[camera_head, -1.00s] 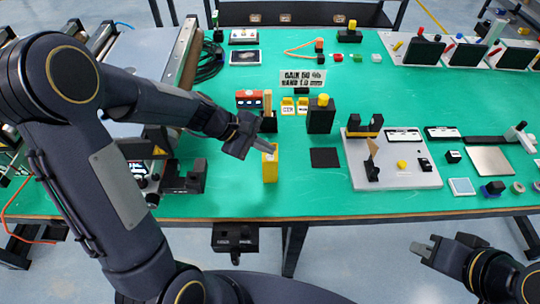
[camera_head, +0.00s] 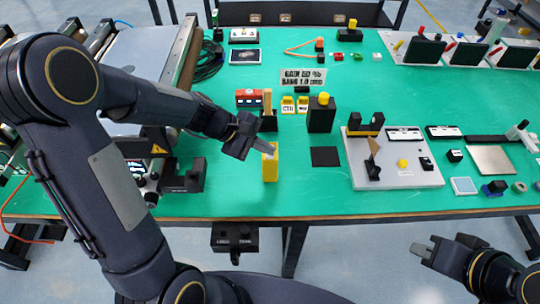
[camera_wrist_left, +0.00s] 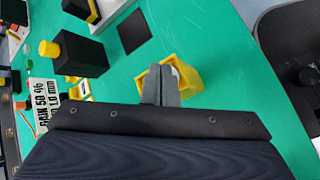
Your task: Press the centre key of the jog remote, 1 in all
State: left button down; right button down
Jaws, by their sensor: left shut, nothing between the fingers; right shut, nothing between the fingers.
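A yellow upright block (camera_head: 270,170), which looks like the jog remote, stands on the green table near its front edge. It also shows in the left wrist view (camera_wrist_left: 192,78), behind my fingertips. My left gripper (camera_head: 268,149) is shut and empty, with its tips at the top of the yellow block. In the left wrist view the closed fingers (camera_wrist_left: 162,78) overlap the block and cover part of it. I cannot tell whether they touch it, and no centre key is readable. My right gripper (camera_head: 423,250) is shut and empty, off the table's front edge.
A black box with a yellow button (camera_head: 321,117) stands behind and right of the block. A black square (camera_head: 325,157) lies nearer. A grey board (camera_head: 405,178) with fixtures is further right. A black bracket (camera_head: 182,178) stands to the left. The green table (camera_head: 235,195) is clear in front.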

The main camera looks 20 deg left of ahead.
aim_at(266, 157)
pick_arm(q)
jog(key=shift+f+b, duration=0.4)
dwell(0.6)
jog(key=shift+r, duration=0.1)
jog(key=shift+r+p, duration=0.7)
jog(key=shift+r, duration=0.05)
notch_tip(266, 157, up, 5)
jog(key=p, duration=0.4)
dwell(0.4)
dwell(0.5)
